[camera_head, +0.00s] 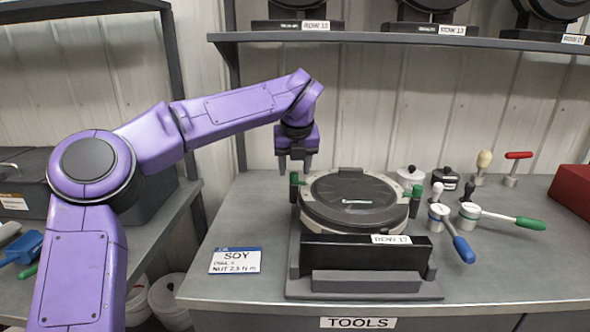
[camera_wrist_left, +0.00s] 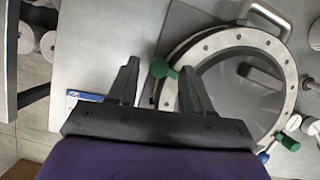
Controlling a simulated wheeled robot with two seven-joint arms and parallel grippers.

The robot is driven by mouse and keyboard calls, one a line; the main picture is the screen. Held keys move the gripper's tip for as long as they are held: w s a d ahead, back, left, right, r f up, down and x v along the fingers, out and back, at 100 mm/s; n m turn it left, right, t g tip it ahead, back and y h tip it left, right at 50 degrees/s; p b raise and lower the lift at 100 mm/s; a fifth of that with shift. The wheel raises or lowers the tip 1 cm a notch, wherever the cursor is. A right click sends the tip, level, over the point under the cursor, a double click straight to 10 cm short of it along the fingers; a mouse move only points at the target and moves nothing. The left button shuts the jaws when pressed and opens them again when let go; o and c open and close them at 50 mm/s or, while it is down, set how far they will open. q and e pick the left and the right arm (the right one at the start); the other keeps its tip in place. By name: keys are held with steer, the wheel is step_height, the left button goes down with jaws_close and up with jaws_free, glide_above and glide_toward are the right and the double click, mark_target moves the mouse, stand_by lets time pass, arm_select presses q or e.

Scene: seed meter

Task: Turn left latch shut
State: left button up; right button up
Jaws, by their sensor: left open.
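The round seed meter (camera_head: 352,200) has a dark lid and sits on a grey stand on the bench. The left latch (camera_head: 294,180) has a green knob at the meter's left rim; the right latch (camera_head: 416,192) has another. My left gripper (camera_head: 295,163) is open and empty, pointing down just above the left latch. In the left wrist view, the left latch's green knob (camera_wrist_left: 160,68) shows between the open fingertips; contact cannot be told. The right latch (camera_wrist_left: 289,142) shows at lower right. My right gripper is not in view.
A SOY card (camera_head: 235,261) lies left of the stand. Right of the meter stand tools with a blue handle (camera_head: 463,249) and a green handle (camera_head: 530,223), small pots and a red T-handle (camera_head: 518,156). A shelf (camera_head: 380,38) hangs behind.

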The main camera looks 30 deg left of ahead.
arm_select(q)
steer(key=v, duration=0.9)
